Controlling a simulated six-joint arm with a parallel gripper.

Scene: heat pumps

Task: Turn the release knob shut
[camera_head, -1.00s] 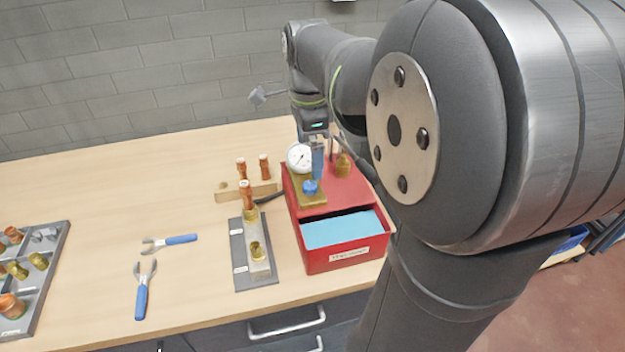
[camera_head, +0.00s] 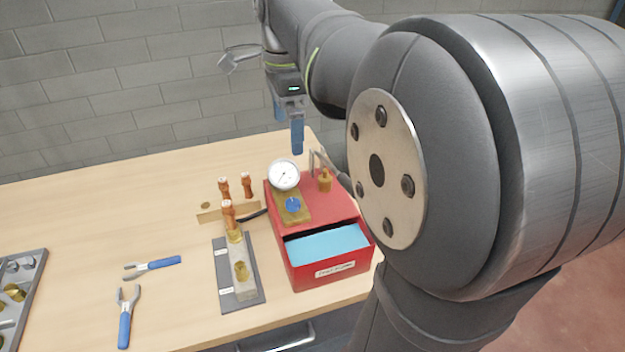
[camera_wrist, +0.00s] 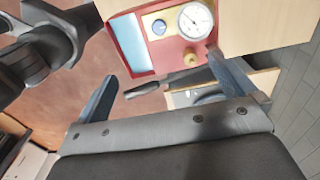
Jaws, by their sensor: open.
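The blue release knob (camera_head: 292,204) sits on a brass block (camera_head: 291,218) on top of the red test unit (camera_head: 345,206). A white round gauge (camera_head: 284,175) stands just behind it. In the wrist view the knob (camera_wrist: 159,27) and the gauge (camera_wrist: 195,20) are at the top. My gripper (camera_head: 297,150) hangs above and behind the unit, clear of the knob. In the wrist view its two blue fingers are spread apart (camera_wrist: 168,78) with nothing held between them.
The red unit has a blue-lined tray (camera_head: 326,244) at its front and a brass fitting (camera_head: 325,181) near its back right. A grey fixture (camera_head: 222,275) with a copper-topped valve stands to its left. Pliers (camera_head: 125,318) lie farther left on the wooden table.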

